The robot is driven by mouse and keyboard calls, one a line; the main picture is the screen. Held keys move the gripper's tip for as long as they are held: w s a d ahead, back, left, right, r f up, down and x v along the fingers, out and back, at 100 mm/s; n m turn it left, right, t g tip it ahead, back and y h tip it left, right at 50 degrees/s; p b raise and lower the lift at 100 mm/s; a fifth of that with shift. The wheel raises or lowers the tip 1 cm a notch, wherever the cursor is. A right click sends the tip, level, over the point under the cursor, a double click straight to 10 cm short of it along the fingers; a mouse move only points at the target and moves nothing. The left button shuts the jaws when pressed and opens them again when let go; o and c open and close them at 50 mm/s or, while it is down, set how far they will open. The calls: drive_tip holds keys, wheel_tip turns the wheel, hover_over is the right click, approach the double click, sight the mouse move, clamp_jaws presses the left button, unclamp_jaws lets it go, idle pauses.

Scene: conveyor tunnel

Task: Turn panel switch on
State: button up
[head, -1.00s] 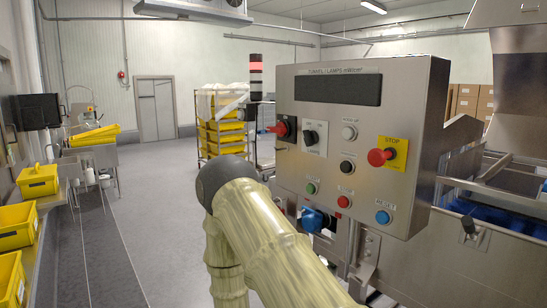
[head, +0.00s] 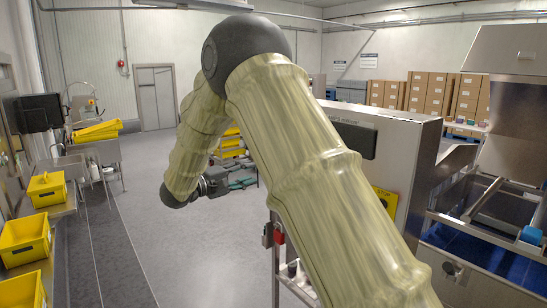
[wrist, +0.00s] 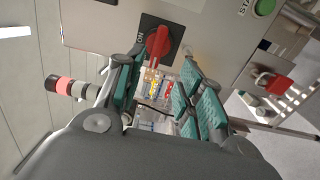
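In the head view my gripper (head: 243,183) hangs left of the panel; the switch is hidden there.
The wrist view shows a green start button (wrist: 263,7), a red padlock-like part (wrist: 272,82) and a signal light (wrist: 65,87). A yellow stop plate (head: 385,201) peeks past my arm. Yellow crates (head: 46,190) line the left bench. Open floor (head: 180,255) lies left of the panel.

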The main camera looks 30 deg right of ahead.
drive_tip(key=shift+w+d+r+p, duration=0.15)
drive_tip(key=shift+d+p, duration=0.7)
drive_tip(key=shift+d, duration=0.95)
drive_tip(key=shift+w+d+p, duration=0.15)
drive_tip(key=shift+d+p, duration=0.7)
drive_tip(key=shift+d, duration=1)
drive_tip(key=shift+w+d+r+p, duration=0.15)
drive_tip(key=shift+d+p, duration=0.7)
drive_tip(key=shift+d, duration=0.95)
drive_tip(key=shift+f, duration=0.1)
clamp_jaws()
